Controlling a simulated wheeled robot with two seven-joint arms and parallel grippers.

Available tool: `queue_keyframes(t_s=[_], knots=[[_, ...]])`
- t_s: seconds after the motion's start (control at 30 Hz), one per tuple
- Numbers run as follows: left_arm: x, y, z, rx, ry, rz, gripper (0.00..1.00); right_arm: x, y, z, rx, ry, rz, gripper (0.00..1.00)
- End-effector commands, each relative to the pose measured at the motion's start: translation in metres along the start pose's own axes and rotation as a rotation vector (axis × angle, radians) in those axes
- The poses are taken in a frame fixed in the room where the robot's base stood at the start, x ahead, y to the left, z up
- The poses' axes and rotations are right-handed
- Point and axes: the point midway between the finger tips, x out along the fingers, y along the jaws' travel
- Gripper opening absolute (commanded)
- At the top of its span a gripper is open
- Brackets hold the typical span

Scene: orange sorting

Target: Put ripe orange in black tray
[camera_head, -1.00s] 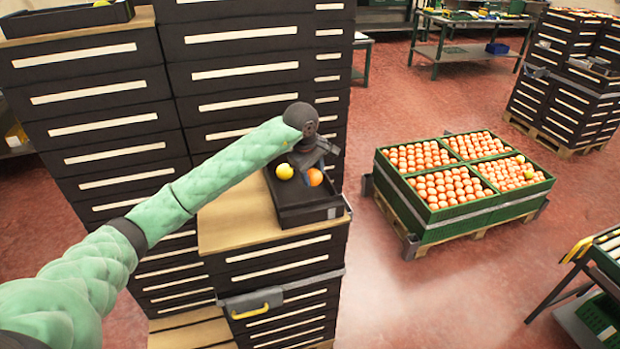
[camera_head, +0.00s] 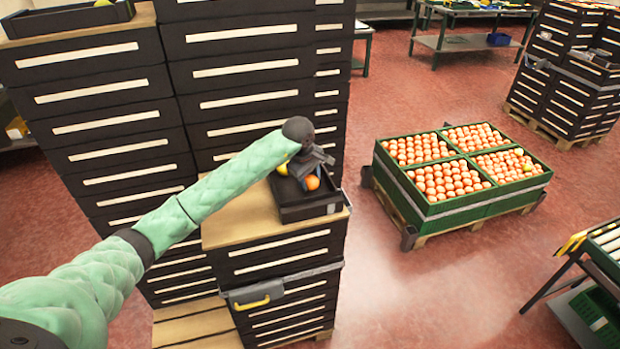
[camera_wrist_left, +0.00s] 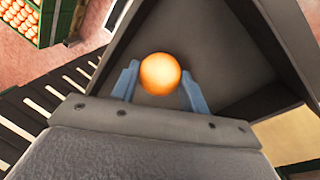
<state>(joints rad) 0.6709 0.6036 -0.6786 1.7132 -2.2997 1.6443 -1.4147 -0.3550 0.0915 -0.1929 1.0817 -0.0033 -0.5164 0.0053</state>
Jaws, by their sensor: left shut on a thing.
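The black tray (camera_head: 316,211) sits on top of a stack of black crates in the head view, and its dark inside shows in the wrist view (camera_wrist_left: 225,52). A ripe orange (camera_head: 312,183) is within the tray's outline. My left gripper (camera_head: 311,177) is shut on this orange, which sits between the two blue-grey fingers in the left wrist view (camera_wrist_left: 160,74). I cannot tell whether the orange touches the tray floor. A yellow fruit (camera_head: 282,169) lies in the tray to the left, partly hidden by my gripper. My right gripper is not in view.
Tall black crate stacks (camera_head: 255,75) stand behind and left of the tray. A wooden board (camera_head: 235,225) lies beside it. Green crates (camera_head: 450,210) full of oranges stand on a pallet to the right, with open red floor around.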

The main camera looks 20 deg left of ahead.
Motion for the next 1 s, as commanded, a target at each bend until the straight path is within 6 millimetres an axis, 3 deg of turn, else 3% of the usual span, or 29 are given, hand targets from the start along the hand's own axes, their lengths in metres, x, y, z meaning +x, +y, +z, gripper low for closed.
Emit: queue_keyframes(t_s=[0.3, 0.33, 0.43, 0.93, 1.0], knots=[[0.0023, -0.0004, 0.0, 0.0, 0.0, 0.001, 0.21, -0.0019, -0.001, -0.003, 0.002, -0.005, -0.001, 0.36], [0.0022, -0.0004, 0.0001, 0.0, 0.0, 0.0, 0.47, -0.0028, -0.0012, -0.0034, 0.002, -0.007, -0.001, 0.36], [0.0018, -0.0003, 0.0002, 0.0, 0.0, 0.0, 0.66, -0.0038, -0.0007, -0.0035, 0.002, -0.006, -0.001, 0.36], [-0.0011, 0.0003, 0.0003, 0.0, 0.0, 0.0, 0.66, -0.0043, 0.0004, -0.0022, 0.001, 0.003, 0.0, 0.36], [-0.002, 0.0001, -0.0002, 0.0, 0.001, 0.001, 0.66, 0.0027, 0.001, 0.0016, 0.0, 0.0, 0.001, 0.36]])
